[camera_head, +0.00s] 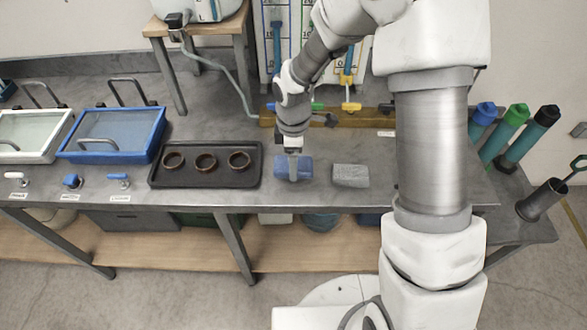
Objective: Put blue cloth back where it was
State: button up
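The blue cloth (284,168) is a small folded block lying on the grey workbench, right of the black tray. My gripper (293,174) points straight down at the cloth, with its fingers over or against its middle. The fingers look narrow from here, and I cannot tell whether they are closed on the cloth or just touching it. A grey cloth (350,176) of similar size lies just to the right, apart from the blue one.
A black tray (160,181) with three brown rings stands left. Blue-framed (68,156) and white-framed (22,156) boxes stand farther left, with small levers along the front edge. A wooden rail (375,122) with coloured valves runs behind. Capped tubes (520,136) stand at right.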

jog(key=shift+f, duration=1.65)
jog(key=shift+f, duration=0.2)
jog(key=o, duration=1.3)
notch_tip(320, 180, up, 13)
jog(key=shift+f+p, duration=0.2)
jog(key=shift+p, duration=0.15)
jog(key=s+d+r+m+t, duration=0.2)
jog(key=s+d+r+m, duration=0.4)
jog(key=s+r+m, duration=0.2)
jog(key=s+d+r+m+t, duration=0.3)
jog(key=s+d+r+m, duration=0.3)
jog(key=s+r+m, duration=0.3)
jog(key=shift+s+d+r+m+t, duration=0.25)
jog(key=shift+s+r+m+t, duration=0.05)
jog(key=shift+s+r, duration=0.55)
